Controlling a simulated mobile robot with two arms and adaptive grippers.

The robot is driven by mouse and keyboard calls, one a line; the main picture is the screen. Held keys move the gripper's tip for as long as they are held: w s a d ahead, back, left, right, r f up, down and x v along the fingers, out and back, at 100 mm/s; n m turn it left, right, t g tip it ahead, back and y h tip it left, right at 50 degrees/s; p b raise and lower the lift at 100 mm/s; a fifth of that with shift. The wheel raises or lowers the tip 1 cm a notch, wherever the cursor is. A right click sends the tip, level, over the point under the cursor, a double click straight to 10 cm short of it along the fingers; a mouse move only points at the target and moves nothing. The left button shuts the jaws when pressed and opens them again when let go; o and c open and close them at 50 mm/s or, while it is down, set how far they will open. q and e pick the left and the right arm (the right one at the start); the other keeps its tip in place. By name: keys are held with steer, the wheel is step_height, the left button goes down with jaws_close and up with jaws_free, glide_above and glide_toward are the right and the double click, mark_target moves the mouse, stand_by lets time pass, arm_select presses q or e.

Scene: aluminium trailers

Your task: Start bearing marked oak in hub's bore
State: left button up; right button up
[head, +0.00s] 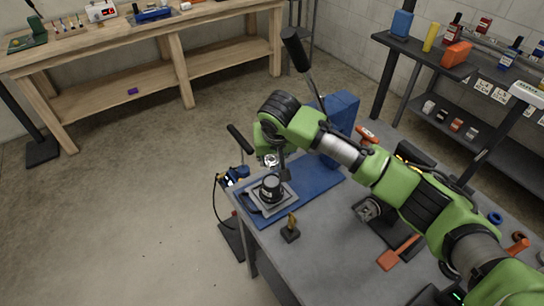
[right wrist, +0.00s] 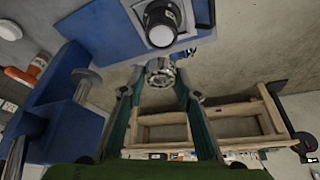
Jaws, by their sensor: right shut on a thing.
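My right gripper (head: 271,158) is shut on a shiny metal ring bearing (right wrist: 160,73), held between its fingertips; any oak mark on it cannot be read. The hub (head: 271,187), a dark cylinder with a pale plate under it, stands on the blue base (head: 313,192) of the press. In the head view the bearing is above the hub and apart from it. In the right wrist view the hub (right wrist: 161,28) shows beyond the bearing, with a gap between them. The hub's bore is hard to make out. My left gripper is not in view.
The blue press column (head: 341,112) with a black-gripped lever (head: 297,52) stands just behind. A small brass piece on a dark block (head: 290,229) is near the table's front edge.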

mark_target(272, 163)
steer(key=shift+w+a+f, duration=0.1)
steer(key=shift+w+f, duration=0.2)
steer(key=shift+f, duration=0.1)
steer(key=shift+s+f, duration=0.1)
steer(key=shift+f, duration=0.6)
steer(key=shift+f+b, duration=0.4)
steer(key=shift+f, duration=1.15)
steer(key=shift+f+b, duration=0.25)
steer(key=shift+b, duration=0.05)
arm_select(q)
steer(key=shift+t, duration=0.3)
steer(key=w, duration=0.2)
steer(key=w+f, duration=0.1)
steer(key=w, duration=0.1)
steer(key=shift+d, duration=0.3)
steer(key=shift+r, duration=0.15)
